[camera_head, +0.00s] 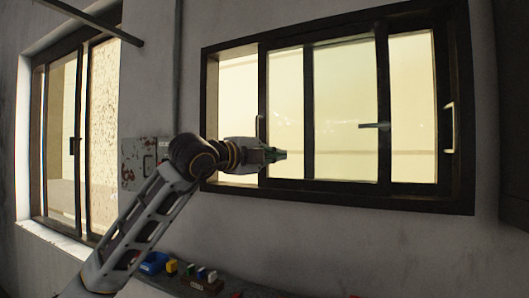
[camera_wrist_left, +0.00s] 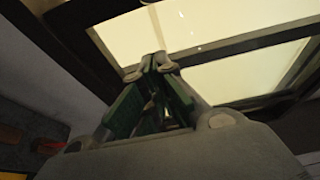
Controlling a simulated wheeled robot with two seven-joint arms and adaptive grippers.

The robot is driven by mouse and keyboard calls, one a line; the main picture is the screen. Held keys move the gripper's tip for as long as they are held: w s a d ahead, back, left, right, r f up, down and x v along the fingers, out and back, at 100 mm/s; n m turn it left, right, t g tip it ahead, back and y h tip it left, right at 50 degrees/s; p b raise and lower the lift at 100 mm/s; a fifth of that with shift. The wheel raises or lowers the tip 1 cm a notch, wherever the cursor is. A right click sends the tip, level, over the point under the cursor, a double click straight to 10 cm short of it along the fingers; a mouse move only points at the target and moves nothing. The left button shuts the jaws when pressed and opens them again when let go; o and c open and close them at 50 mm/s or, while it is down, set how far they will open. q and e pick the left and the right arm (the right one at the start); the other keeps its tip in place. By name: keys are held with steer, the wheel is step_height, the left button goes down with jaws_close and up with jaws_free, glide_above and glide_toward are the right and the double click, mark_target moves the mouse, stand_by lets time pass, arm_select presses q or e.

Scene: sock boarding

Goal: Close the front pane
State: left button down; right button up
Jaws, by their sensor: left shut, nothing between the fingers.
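The sliding window (camera_head: 340,193) has a dark frame and several upright bars in the head view. A pale opening or pane (camera_head: 238,85) shows at its left end; I cannot tell whether glass covers it. A small upright handle (camera_head: 261,127) sits on the left bar, and a lever-like handle (camera_head: 374,126) sticks out further right. I cannot tell for certain which panel is the front pane. My left gripper (camera_head: 281,155) is shut and empty, in front of the lower left of the window. Its green fingers meet at the tips (camera_wrist_left: 160,64) in the left wrist view. My right gripper is out of view.
A second window (camera_head: 76,150) is in the left wall. A grey metal box (camera_head: 131,165) is on the wall behind my left arm. Below lie a blue item (camera_head: 153,263) and several small coloured things on a ledge. A dark rod (camera_head: 90,20) crosses the upper left.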

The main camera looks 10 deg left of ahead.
mark_target(291, 153)
arm_select(q)
steer(key=p+x, duration=0.1)
steer(key=x, duration=0.2)
steer(key=shift+r, duration=0.1)
steer(key=shift+w+d, duration=0.3)
steer(key=shift+w, duration=0.25)
steer(key=shift+w+a+p, duration=0.25)
steer(key=shift+a+p, duration=0.15)
steer(key=shift+a, duration=0.55)
steer(key=shift+w+a+p, duration=0.2)
steer(key=shift+a+p, duration=0.2)
steer(key=shift+a, duration=0.5)
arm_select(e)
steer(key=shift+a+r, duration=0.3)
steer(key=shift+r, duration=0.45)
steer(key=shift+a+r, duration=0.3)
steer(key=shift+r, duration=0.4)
arm_select(q)
steer(key=shift+a, duration=0.1)
